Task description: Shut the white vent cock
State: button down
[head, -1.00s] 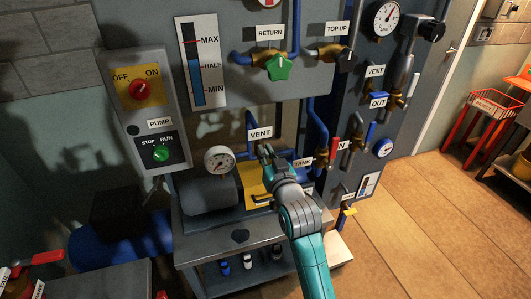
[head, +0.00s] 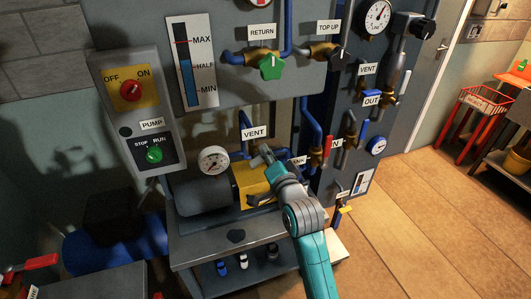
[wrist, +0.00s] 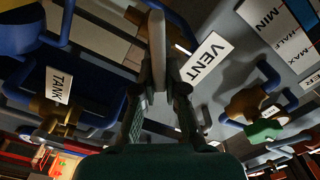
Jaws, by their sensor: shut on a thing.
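The white lever of the vent cock (wrist: 157,45) stands between my fingers in the wrist view, pointing along the picture's vertical. My gripper (wrist: 160,82) is shut on it, one finger on each side. In the head view my gripper (head: 264,156) is just below the VENT label (head: 254,133), above the yellow pump block (head: 245,178). There the gripper hides most of the cock. The VENT label also shows in the wrist view (wrist: 207,60), right of the lever.
A gauge (head: 214,160) is left of my gripper. Blue pipes and a red lever (head: 327,150) are close on the right. The green RETURN valve (head: 271,66) is above. A second VENT label (head: 367,69) is on the right panel. Open floor lies to the right.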

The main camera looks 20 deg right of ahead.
jog(key=m, duration=0.2)
jog(key=f+m, duration=0.1)
jog(key=shift+d+m, duration=0.25)
jog(key=shift+m, duration=0.05)
jog(key=shift+f+m, duration=0.2)
jog(key=shift+m, duration=0.6)
jog(key=shift+f+m, duration=0.15)
jog(key=shift+m, duration=0.65)
jog(key=c, duration=1.2)
grip_release()
jog(key=s, duration=1.2)
jog(key=shift+f, duration=0.1)
